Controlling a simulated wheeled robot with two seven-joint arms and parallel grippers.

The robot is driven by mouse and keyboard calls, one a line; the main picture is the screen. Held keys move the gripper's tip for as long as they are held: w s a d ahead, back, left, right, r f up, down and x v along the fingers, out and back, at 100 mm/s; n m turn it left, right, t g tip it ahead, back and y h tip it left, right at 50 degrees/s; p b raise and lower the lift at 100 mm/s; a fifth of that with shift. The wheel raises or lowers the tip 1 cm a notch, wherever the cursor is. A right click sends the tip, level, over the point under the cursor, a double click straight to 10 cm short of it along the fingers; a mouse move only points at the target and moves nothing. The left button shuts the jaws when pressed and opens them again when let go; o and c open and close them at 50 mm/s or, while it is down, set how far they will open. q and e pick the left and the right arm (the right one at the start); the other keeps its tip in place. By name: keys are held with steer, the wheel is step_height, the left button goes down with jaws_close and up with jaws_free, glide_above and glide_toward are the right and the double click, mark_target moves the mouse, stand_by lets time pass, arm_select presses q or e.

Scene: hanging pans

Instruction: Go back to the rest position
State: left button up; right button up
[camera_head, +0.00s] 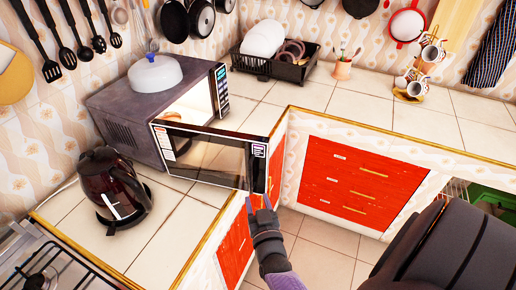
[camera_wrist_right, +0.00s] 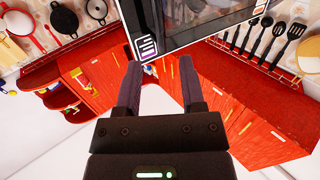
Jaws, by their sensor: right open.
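My right gripper (camera_head: 261,202) is in the lower middle of the head view, just below the free lower corner of the microwave door (camera_head: 210,156). In the right wrist view its two fingers (camera_wrist_right: 157,85) are apart with nothing held between them. The corner of the door (camera_wrist_right: 147,45) shows just beyond and between the fingertips; I cannot tell whether they touch it. The door stands open, swung out from the grey microwave (camera_head: 125,120) on the left counter. My left gripper is not in the head view.
A dark kettle (camera_head: 112,185) stands in front of the microwave, with a stove (camera_head: 45,270) at lower left. A dish rack (camera_head: 275,65) and mug stands (camera_head: 410,88) are on the back counter. Red drawers (camera_head: 360,185) are below. Pans hang above. Floor (camera_head: 318,240) shows beside my gripper.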

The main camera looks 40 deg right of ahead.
steer(key=s+a+f+n+g+y+b, duration=0.2)
steer(key=s+a+f+b, duration=0.15)
steer(key=f, duration=0.55)
steer(key=s+a+f+n+g+y+b, duration=0.1)
steer(key=s+a+f+g+y+b, duration=0.2)
steer(key=f, duration=0.6)
steer(key=s+a+f+n+g+y+b, duration=0.25)
steer(key=s+f, duration=0.25)
steer(key=f, duration=0.4)
arm_select(q)
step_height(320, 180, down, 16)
steer(key=b, duration=0.6)
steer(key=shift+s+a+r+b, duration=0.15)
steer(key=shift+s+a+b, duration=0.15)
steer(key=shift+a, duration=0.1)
arm_select(e)
steer(key=s+f+n+g, duration=0.1)
steer(key=s+f+g, duration=0.3)
steer(key=s, duration=0.6)
steer(key=s+f+n+g, duration=0.1)
steer(key=s+f+g, duration=0.3)
steer(key=s+f, duration=0.5)
steer(key=shift+s, duration=0.9)
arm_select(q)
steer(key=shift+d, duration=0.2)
arm_select(e)
steer(key=shift+w+a+n+y, duration=0.1)
steer(key=shift+n+y, duration=0.15)
